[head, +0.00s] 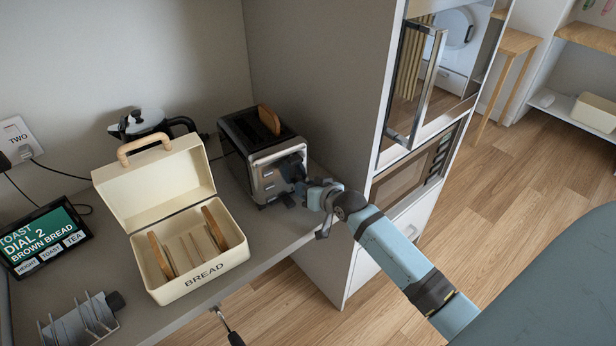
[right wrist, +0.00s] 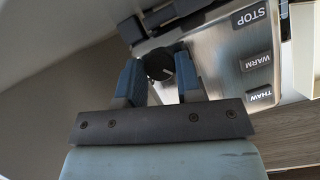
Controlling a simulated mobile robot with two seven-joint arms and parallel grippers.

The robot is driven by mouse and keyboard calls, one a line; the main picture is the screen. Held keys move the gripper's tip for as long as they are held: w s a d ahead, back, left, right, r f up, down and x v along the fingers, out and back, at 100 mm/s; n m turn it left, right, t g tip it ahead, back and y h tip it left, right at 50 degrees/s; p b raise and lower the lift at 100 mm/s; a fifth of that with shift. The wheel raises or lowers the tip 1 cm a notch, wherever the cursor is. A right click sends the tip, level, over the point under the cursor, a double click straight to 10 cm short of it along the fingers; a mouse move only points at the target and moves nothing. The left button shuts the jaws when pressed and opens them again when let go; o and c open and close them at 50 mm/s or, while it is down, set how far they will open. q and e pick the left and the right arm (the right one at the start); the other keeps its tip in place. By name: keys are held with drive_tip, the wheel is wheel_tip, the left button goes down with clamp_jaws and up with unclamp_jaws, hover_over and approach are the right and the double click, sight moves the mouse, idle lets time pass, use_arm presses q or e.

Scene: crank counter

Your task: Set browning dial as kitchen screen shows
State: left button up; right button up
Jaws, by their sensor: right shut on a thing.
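The toaster (head: 262,150) stands on the counter against the tall cabinet, with a slice of bread (head: 269,120) sticking out of its top. The kitchen screen (head: 44,237) at the left reads "TOAST DIAL 2 BROWN BREAD". My right gripper (head: 300,184) is at the toaster's front face. In the right wrist view its two blue fingers are shut on a dark round dial (right wrist: 160,66); the dial's marks cannot be read. Buttons marked STOP, WARM and THAW (right wrist: 262,96) are beside it.
An open cream bread box (head: 205,285) with bread slices stands left of the toaster. A black and steel kettle (head: 140,122) is behind it, and a toast rack (head: 82,325) is at the front left. The tall cabinet (head: 322,75) closes off the toaster's right side.

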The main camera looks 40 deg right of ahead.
drive_tip(key=shift+r+n+p, duration=0.25)
drive_tip(key=shift+n+p, duration=0.05)
drive_tip(key=shift+p, duration=0.25)
drive_tip(key=shift+f+h+p, duration=0.1)
drive_tip(key=shift+h+p, duration=0.25)
drive_tip(key=shift+h, duration=0.05)
drive_tip(key=shift+n, duration=0.3)
drive_tip(key=o, duration=0.9)
drive_tip(key=shift+o, duration=0.2)
drive_tip(key=shift+f, duration=0.1)
drive_tip(key=shift+s, duration=0.35)
drive_tip(key=v, duration=1.3)
drive_tip(key=shift+r, duration=0.2)
